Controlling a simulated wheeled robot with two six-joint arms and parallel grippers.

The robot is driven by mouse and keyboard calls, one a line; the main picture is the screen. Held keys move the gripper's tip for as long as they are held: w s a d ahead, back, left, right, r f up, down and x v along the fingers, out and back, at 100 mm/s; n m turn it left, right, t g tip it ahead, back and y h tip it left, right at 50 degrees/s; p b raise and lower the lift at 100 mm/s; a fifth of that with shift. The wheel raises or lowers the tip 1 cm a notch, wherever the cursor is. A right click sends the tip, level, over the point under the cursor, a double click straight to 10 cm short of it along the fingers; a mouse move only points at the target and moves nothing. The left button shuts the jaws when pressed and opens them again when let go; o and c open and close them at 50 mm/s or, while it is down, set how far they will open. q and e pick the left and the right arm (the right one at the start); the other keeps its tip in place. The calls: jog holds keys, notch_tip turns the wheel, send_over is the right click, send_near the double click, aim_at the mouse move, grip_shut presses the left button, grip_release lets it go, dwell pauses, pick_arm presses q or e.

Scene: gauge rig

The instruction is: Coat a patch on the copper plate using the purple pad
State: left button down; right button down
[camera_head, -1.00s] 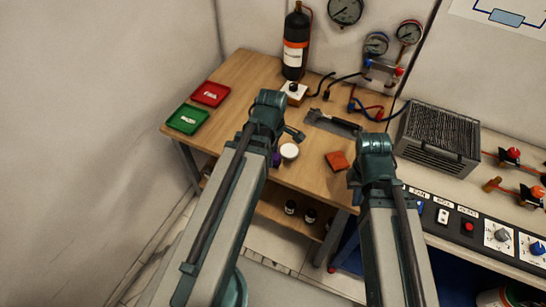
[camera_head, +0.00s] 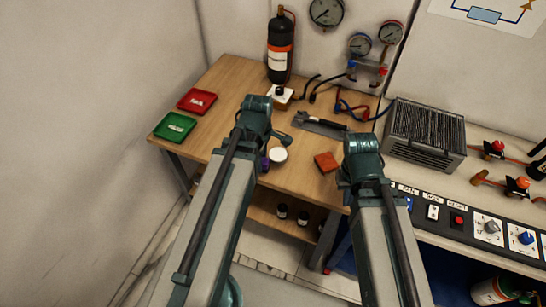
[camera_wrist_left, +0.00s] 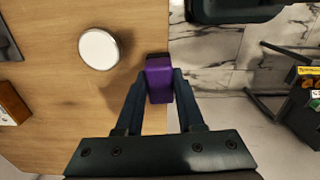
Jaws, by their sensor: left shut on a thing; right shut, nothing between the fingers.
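My left gripper (camera_wrist_left: 159,88) is shut on the purple pad (camera_wrist_left: 159,76), which sits between its fingers in the left wrist view, over the table's edge. In the head view a sliver of the purple pad (camera_head: 264,163) shows beside my left arm. The copper plate (camera_head: 326,162) appears as a small orange-brown square lying on the wooden table, right of the white round jar. My right gripper (camera_head: 362,172) is shut and empty near the table's right front edge. Its fingertips are hidden behind the wrist.
The white round jar (camera_head: 278,155) stands close to the pad. A grey tray with a tool (camera_head: 320,125) lies behind it. Red (camera_head: 197,101) and green (camera_head: 174,127) trays are at the left. A black bottle (camera_head: 281,50) stands at the back, and a grey finned box (camera_head: 426,135) at right.

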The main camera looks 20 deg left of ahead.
pick_arm(q)
jog(key=w+d+r+p, duration=0.2)
jog(key=w+r+p, duration=0.2)
jog(key=w, duration=0.6)
jog(key=f+b, duration=0.6)
jog(key=shift+s+d+f, duration=0.15)
jog(key=shift+s+d, duration=0.1)
jog(key=shift+f+b, duration=0.5)
jog(key=shift+b, duration=0.15)
dwell(1.3)
jog(key=shift+r, duration=0.1)
dwell(0.6)
notch_tip(320, 180, up, 7)
jog(key=p, duration=0.7)
dwell(0.6)
